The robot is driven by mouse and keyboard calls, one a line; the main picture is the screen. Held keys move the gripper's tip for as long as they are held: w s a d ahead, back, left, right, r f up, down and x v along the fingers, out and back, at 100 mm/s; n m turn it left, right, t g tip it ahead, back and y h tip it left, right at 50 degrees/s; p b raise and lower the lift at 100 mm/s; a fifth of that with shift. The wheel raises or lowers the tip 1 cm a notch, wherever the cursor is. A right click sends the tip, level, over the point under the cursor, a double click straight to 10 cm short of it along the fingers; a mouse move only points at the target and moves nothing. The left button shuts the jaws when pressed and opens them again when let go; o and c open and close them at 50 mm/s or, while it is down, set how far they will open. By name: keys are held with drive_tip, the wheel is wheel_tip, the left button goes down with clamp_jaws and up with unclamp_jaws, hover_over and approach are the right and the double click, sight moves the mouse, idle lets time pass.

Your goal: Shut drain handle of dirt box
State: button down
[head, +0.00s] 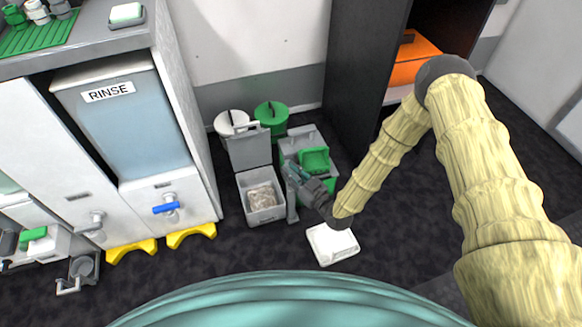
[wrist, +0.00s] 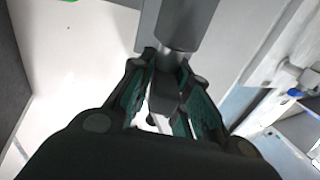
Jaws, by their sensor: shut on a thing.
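My gripper (head: 293,172) reaches down beside a grey open-lidded box (head: 247,203) that holds pale brown matter, probably the dirt box. In the wrist view my gripper (wrist: 165,105) has its teal-padded fingers closed on a dark grey block (wrist: 165,90), which looks like the drain handle. The block sits at the end of a grey cylinder (wrist: 188,25). In the head view my gripper and wrist cover the handle, so its angle cannot be told.
A grey bin with a green container (head: 314,160) stands right of the box. A white block (head: 332,243) lies on the floor in front. The RINSE tank cabinet (head: 135,120) with a blue tap handle (head: 166,208) stands left.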

drive_tip(key=shift+m+t+h+p, duration=0.7)
drive_tip(key=shift+m+t+h, duration=0.35)
drive_tip(key=shift+h, duration=0.5)
drive_tip(key=shift+m+t+h+p, duration=0.75)
drive_tip(key=shift+m+h, duration=0.5)
drive_tip(key=shift+h, duration=0.3)
drive_tip(key=c, duration=1.4)
unclamp_jaws()
drive_tip(key=shift+o, duration=0.2)
drive_tip(key=v, duration=1.2)
drive_tip(key=shift+s+a, duration=0.1)
